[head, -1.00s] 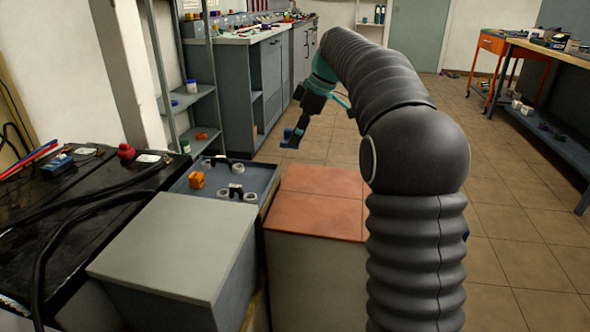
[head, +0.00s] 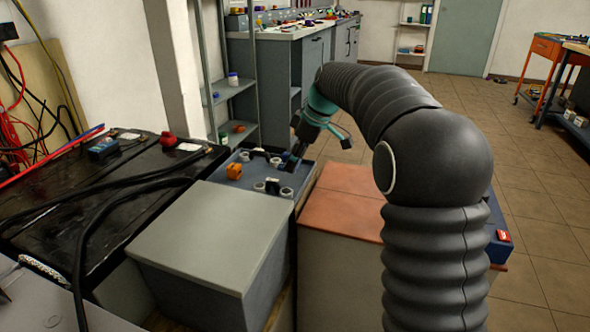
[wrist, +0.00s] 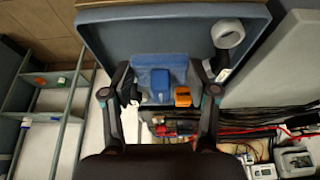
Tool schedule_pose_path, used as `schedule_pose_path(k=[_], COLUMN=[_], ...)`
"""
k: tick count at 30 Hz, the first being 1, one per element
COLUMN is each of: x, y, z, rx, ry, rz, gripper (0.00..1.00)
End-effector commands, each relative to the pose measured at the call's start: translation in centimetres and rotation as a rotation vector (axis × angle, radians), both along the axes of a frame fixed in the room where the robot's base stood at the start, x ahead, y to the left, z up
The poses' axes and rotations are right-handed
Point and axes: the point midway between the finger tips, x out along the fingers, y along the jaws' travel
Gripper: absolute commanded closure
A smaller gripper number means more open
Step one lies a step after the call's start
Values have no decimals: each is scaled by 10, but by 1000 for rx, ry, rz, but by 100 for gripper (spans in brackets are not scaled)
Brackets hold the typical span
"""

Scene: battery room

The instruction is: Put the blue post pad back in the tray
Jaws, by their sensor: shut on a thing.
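The blue post pad (wrist: 160,78) shows between the two fingers of my gripper (wrist: 163,92) in the wrist view, and the gripper is shut on it. In the head view my gripper (head: 292,160) points down at the right part of the grey-blue tray (head: 258,174), and the pad is hard to make out there. The tray (wrist: 115,38) also fills the upper part of the wrist view, behind the pad. I cannot tell how far the pad is above the tray floor.
An orange block (head: 234,171) and several white rings, one of them (head: 287,192) at the near right, are in the tray. A grey box (head: 205,235) stands in front, a black battery (head: 110,180) at left, and a terracotta-topped block (head: 342,205) at right. A shelf rack (head: 228,90) stands behind.

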Motion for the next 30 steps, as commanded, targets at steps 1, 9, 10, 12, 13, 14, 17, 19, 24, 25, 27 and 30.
schedule_pose_path(k=[1,9,10,12,13,14,17,19,24,25,27,30], x=[-1,-1,0,0,0,0,0,0,0,0,0,0], y=[0,1,1,1,1,1,1,0,0,0,0,0], z=[-7,-34,-33,-33,-33,-33,-36,-37,-36,-36,-36,-36], rx=[0,1,0,0,0,0,1,0,0,0,0,0], ry=[3,1,1,1,1,1,1,2,2,2,2,2], rz=[0,2,1,1,1,1,2,2,2,2,2,2], gripper=[85,85,85,85,85,85,85,38,16,16,16,16])
